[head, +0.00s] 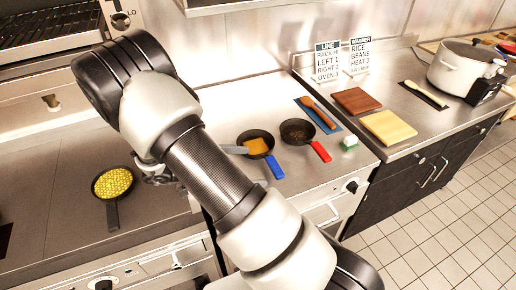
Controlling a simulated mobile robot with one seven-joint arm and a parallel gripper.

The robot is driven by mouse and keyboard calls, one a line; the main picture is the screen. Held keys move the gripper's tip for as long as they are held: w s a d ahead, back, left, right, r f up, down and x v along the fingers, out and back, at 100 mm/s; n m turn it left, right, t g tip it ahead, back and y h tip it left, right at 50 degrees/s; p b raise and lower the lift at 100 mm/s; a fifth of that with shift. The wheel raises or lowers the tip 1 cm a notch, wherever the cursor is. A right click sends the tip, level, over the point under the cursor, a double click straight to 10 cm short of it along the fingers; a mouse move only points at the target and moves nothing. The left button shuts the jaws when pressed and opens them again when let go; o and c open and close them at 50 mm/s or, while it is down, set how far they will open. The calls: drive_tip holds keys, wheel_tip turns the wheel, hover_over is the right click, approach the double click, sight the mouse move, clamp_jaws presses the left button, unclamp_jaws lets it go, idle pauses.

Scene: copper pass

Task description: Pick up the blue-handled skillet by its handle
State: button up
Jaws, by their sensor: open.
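The blue-handled skillet (269,134) is a small dark pan on the steel counter right of my arm. An orange-yellow square piece lies in it. Its blue handle (275,167) points toward the front and slightly right. My gripper (156,177) shows partly behind my arm, well left of this skillet and apart from it. It is open, and no object shows in it. The arm hides part of the gripper and the counter behind.
A red-handled skillet (298,128) stands close on the right, and a dark-handled skillet of yellow food (113,182) on the left. A grey flat utensil (234,150) reaches to the blue-handled skillet's left rim. Cutting boards (388,128) and a white pot (461,70) stand further right.

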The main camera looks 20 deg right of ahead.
sight(273, 165)
drive_tip(key=x, duration=0.5)
drive_tip(key=p+x, duration=0.1)
drive_tip(key=x, duration=0.2)
drive_tip(key=shift+w, duration=0.25)
drive_tip(key=c, duration=1.9)
